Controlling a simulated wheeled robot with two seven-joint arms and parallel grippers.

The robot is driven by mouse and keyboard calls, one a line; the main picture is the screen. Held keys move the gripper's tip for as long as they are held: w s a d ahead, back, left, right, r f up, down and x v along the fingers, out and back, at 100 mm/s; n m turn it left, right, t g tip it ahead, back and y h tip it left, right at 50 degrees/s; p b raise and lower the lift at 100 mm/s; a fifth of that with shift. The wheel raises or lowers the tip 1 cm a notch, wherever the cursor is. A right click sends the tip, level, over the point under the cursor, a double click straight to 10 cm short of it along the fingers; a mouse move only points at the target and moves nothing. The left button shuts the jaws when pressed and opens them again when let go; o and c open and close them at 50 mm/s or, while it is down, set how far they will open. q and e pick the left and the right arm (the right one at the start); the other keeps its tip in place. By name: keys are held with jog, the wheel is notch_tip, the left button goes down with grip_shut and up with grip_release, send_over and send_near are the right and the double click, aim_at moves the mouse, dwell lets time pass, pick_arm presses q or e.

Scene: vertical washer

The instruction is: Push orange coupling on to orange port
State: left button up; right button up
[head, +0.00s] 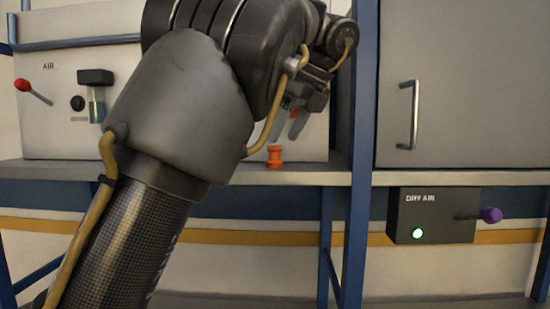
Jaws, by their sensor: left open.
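An orange spool-shaped piece (275,157) stands upright at the front of the grey shelf. A second small patch of orange (293,114) shows by my left gripper's fingers, mostly hidden by them. I cannot tell for sure which of the two is the coupling and which is the port. My left gripper (294,126) is open and points down, above and slightly right of the orange spool-shaped piece and apart from it. My left arm covers much of the panel behind. My right gripper is not in view.
A blue upright post (360,150) stands right of my gripper. A grey cabinet with a handle (410,115) is beyond it. Below hangs a dark box (435,207) with a purple-knobbed lever. A red-knobbed lever (30,90) and a small glass bowl (96,105) are at left.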

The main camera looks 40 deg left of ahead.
aim_at(274, 146)
pick_arm(q)
jog(key=shift+a+f, duration=0.1)
jog(key=shift+a, duration=0.05)
jog(key=x, duration=0.4)
jog(key=shift+a, duration=0.4)
jog(key=shift+a+f, duration=0.1)
jog(key=shift+f, duration=0.2)
jog(key=c, duration=1)
jog(key=shift+r, duration=0.2)
